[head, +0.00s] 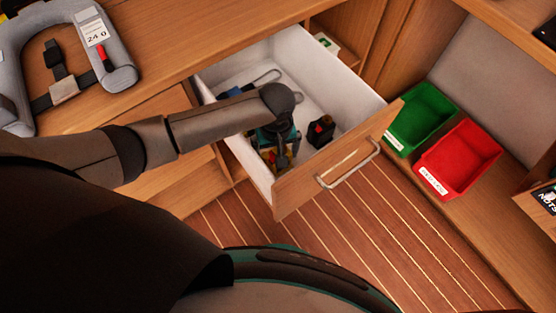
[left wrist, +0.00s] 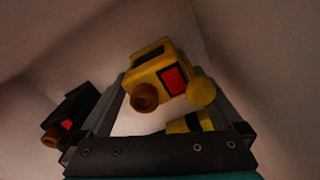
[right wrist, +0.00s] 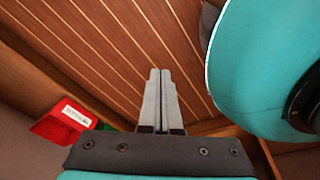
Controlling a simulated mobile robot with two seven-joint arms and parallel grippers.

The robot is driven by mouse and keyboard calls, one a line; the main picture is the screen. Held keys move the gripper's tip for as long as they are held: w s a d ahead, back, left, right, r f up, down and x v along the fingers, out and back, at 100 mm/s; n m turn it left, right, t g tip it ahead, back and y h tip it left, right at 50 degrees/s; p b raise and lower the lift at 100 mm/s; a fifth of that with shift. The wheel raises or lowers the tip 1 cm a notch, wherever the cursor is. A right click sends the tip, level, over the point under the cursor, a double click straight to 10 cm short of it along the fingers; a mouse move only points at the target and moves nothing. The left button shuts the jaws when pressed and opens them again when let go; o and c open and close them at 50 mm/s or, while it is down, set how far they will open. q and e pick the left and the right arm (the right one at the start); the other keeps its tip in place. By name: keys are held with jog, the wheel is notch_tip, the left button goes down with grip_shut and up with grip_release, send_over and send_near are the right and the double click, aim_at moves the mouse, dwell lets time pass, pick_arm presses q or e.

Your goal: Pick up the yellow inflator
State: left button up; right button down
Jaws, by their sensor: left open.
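The yellow inflator (left wrist: 152,66), with a red panel, a dark panel and a brown round end, shows between the fingers of my left gripper (left wrist: 163,78) in the left wrist view. The fingers are open on either side of it; I cannot tell whether they touch it. In the head view my left gripper (head: 284,158) reaches down into the open drawer (head: 352,93) and mostly hides the yellow parts there. A second yellow piece (left wrist: 186,123) shows low between the fingers. My right gripper (right wrist: 160,78) is shut and empty above the striped floor.
A black inflator-like item (head: 321,131) with red lies beside my left gripper in the drawer. A blue item (head: 235,91) and a metal clip lie at the drawer's back. Green (head: 422,115) and red (head: 458,160) bins stand right. A grey lifejacket (head: 112,58) lies on the counter.

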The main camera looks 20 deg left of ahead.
pick_arm(q)
jog(key=c, duration=1.3)
jog(key=shift+r, duration=0.15)
